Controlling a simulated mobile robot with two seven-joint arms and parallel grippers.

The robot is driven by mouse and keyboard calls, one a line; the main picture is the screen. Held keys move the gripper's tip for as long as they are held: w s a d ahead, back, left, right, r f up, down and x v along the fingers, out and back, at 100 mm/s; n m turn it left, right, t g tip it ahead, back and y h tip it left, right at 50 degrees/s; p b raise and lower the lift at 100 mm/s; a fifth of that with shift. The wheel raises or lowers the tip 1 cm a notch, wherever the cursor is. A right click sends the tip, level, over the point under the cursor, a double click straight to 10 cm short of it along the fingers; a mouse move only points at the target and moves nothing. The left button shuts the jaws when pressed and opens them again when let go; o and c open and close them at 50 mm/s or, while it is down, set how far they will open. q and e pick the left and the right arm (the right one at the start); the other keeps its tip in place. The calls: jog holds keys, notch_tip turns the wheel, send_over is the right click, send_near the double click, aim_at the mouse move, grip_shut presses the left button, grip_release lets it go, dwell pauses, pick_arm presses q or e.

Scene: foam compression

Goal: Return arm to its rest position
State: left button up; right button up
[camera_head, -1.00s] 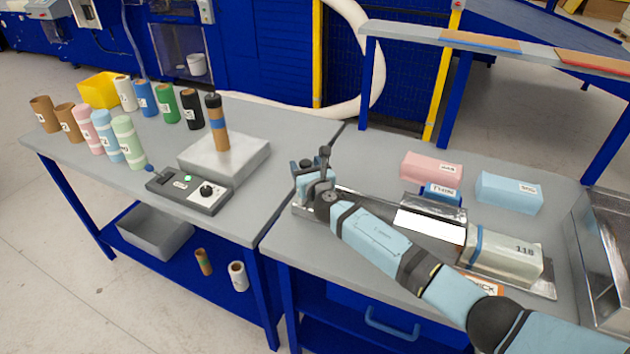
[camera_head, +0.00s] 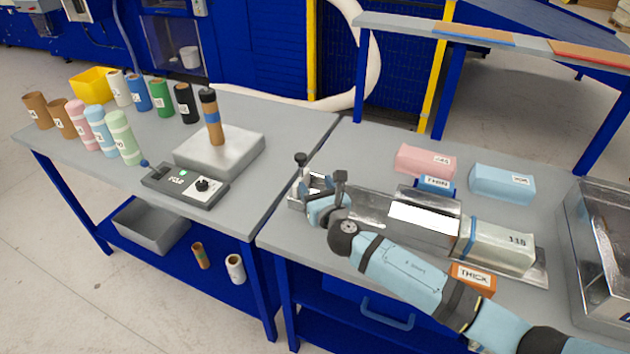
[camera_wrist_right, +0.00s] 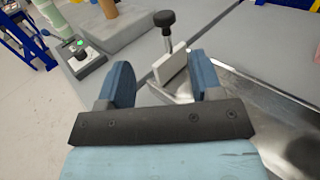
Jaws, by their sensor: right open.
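My right arm comes in from the lower right of the head view. Its light-blue gripper (camera_head: 320,196) is over the near left part of the metal press fixture (camera_head: 365,212). In the right wrist view the two blue fingers (camera_wrist_right: 160,84) stand apart with nothing held between them. A lever with a black knob (camera_wrist_right: 164,18) and a pale block (camera_wrist_right: 171,66) stand beyond the fingertips. The lever's knob (camera_head: 300,158) also shows in the head view, just past the gripper and apart from it. My left gripper is not in view.
A grey-green block labelled 118 (camera_head: 502,246), a pink block (camera_head: 425,160) and a blue block (camera_head: 502,182) are on the right table. A metal bin (camera_head: 590,250) stands at the right edge. The left table holds several rolls and a control box (camera_head: 184,186).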

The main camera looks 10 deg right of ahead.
jog(key=s+d+f+n+g+h, duration=0.15)
jog(key=s+d+n+g, duration=0.4)
jog(key=s+n, duration=0.75)
jog(key=s+d+f+n+g+h, duration=0.15)
jog(key=s+d+n+g, duration=0.35)
jog(key=s+n, duration=0.75)
jog(key=s+d+f+n+g+h, duration=0.1)
jog(key=s+d+f+n+g, duration=0.2)
jog(key=s+d+n, duration=1)
jog(key=w+a+f+m+t+y+p, duration=0.2)
jog(key=a+f+t, duration=0.5)
jog(key=a+f, duration=0.3)
jog(key=shift+a+f+y+p, duration=0.3)
jog(key=shift+a+f+y, duration=0.1)
jog(key=shift+a, duration=0.85)
jog(key=shift+w+d, duration=0.1)
jog(key=shift+d, duration=0.05)
